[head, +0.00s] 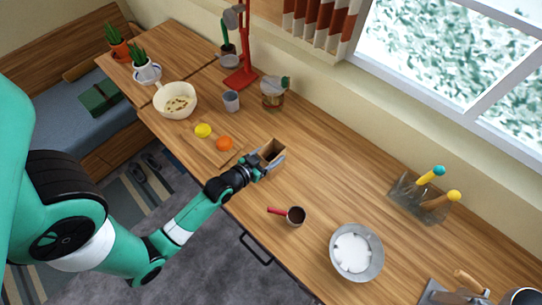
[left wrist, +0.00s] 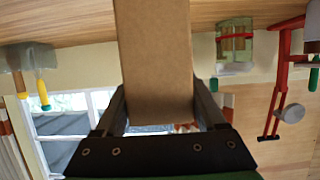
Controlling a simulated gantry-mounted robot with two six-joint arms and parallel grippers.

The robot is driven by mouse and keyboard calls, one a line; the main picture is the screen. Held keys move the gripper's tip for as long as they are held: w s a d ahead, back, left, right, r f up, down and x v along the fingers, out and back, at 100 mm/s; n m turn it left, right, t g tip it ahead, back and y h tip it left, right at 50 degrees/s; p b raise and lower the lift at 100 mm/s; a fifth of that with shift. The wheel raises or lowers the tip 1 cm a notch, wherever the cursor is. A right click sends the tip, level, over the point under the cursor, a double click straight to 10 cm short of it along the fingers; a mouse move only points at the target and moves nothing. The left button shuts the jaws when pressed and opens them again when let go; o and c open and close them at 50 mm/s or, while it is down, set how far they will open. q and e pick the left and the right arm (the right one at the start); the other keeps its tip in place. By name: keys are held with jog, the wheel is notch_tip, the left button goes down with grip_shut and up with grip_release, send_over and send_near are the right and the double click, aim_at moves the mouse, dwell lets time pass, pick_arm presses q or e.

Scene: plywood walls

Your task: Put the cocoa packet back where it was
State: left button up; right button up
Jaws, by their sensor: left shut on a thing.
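The cocoa packet, a plain brown cardboard box (head: 271,149), is in the jaws of my left gripper (head: 266,161) at the middle of the wooden worktop. Its top looks dark and open in the head view. In the left wrist view the packet (left wrist: 156,60) fills the middle, between the two fingers of my left gripper (left wrist: 162,108). The fingers touch its sides. I cannot tell whether its base rests on the worktop. My right gripper is not in view.
A cutting board (head: 196,148) with a lemon (head: 203,130) and an orange (head: 224,143) lies left of the packet. A glass jar (head: 275,94) and grey cup (head: 231,101) stand behind. Worktop right of the packet is clear.

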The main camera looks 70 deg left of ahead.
pick_arm(q)
jog(key=shift+f, duration=0.45)
jog(key=shift+r, duration=0.1)
jog(key=o, duration=1.5)
jog(key=shift+r, duration=0.1)
jog(key=shift+s+d, duration=0.2)
jog(key=shift+s, duration=0.15)
jog(key=v, duration=1.1)
jog(key=shift+s+p, duration=0.1)
jog(key=shift+p, duration=0.25)
jog(key=shift+r, duration=0.1)
